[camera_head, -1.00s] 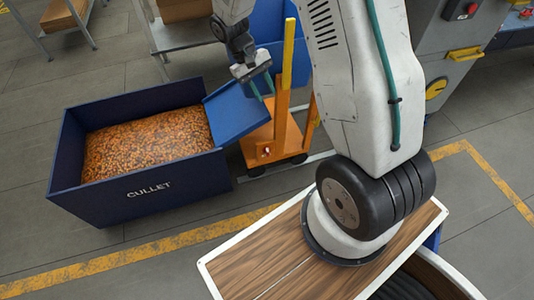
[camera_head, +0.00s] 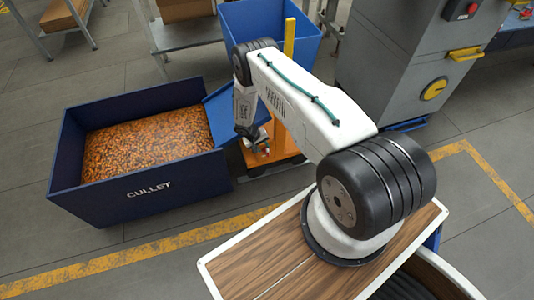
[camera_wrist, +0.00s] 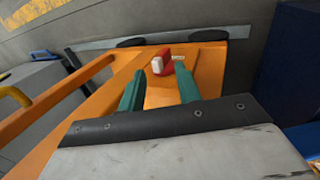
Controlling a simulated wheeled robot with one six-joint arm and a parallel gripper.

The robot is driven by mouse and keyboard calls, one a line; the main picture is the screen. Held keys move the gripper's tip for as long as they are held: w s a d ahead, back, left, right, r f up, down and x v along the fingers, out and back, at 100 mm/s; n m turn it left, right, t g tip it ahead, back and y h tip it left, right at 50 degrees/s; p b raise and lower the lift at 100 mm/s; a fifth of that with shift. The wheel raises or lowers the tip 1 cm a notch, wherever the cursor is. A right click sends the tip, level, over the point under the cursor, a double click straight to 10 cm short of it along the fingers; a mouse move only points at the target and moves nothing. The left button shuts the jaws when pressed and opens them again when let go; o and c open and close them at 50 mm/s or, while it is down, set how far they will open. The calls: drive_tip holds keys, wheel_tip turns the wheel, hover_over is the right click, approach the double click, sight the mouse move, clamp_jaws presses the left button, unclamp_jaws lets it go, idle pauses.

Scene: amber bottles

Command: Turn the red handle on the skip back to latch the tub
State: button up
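The red handle (camera_wrist: 167,66), with a pale end block, sits on the skip's orange frame (camera_wrist: 213,60) in the wrist view. My gripper (camera_wrist: 159,72) is open, its two teal fingers apart and pointing at the handle, with the handle just beyond and between their tips. I cannot tell whether they touch it. The orange base (camera_head: 287,146) is partly hidden by my arm, and the handle shows only as a small spot.
A dark blue bin (camera_head: 150,190) marked CULLET, holding amber pieces, stands left of the skip. A yellow upright (camera_head: 289,38) rises from the skip. A grey machine (camera_head: 395,60) stands to the right. Floor is free in front of the skip.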

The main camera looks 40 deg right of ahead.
sight(267, 153)
drive_tip(key=shift+w+x, duration=0.2)
drive_tip(key=shift+x, duration=3.6)
drive_tip(key=shift+a+f, duration=0.1)
